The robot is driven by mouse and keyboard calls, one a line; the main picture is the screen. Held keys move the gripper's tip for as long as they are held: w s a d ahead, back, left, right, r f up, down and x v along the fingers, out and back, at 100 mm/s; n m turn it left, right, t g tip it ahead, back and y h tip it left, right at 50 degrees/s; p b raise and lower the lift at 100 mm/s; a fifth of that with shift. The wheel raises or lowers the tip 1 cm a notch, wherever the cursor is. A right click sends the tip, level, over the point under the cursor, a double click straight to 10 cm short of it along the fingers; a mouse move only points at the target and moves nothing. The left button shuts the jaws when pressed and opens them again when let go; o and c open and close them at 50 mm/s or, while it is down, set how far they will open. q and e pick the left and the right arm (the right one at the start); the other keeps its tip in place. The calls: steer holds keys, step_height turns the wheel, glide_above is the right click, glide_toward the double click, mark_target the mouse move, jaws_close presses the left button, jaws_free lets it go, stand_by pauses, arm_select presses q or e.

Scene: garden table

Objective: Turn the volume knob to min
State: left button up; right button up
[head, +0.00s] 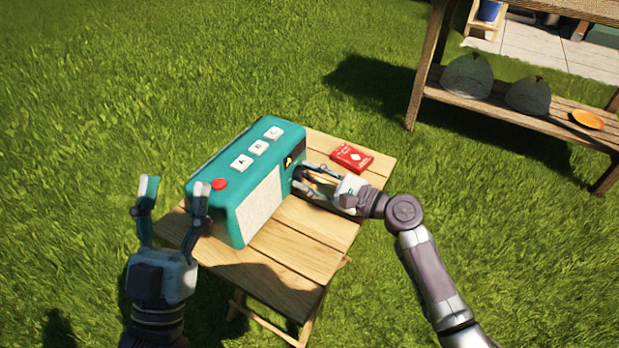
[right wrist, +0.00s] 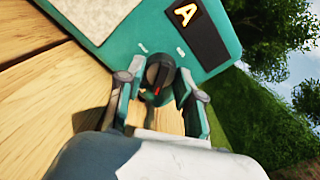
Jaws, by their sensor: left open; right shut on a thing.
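A teal radio (head: 221,211) with a pale speaker panel stands on the wooden table (head: 315,216). A red round button (head: 219,184) and white keys lettered A, B and C are on its top. The dark volume knob (right wrist: 160,72) with a red pointer mark shows in the right wrist view, on the teal face (right wrist: 115,58) near a dark display with a lit A. My right gripper (head: 300,178) is shut on the knob, one finger on each side; it also shows in the right wrist view (right wrist: 156,92). My left gripper (head: 174,192) is open and empty, left of the radio.
A red card box (head: 351,158) lies on the table behind my right gripper. A wooden shelf (head: 520,105) with dark mesh domes (head: 467,76) and an orange plate (head: 587,119) stands at the back right. Grass surrounds the table, open to the left.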

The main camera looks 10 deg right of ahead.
stand_by(0.3)
steer(key=o, duration=1.2)
steer(key=shift+c, duration=0.2)
steer(key=v, duration=1.2)
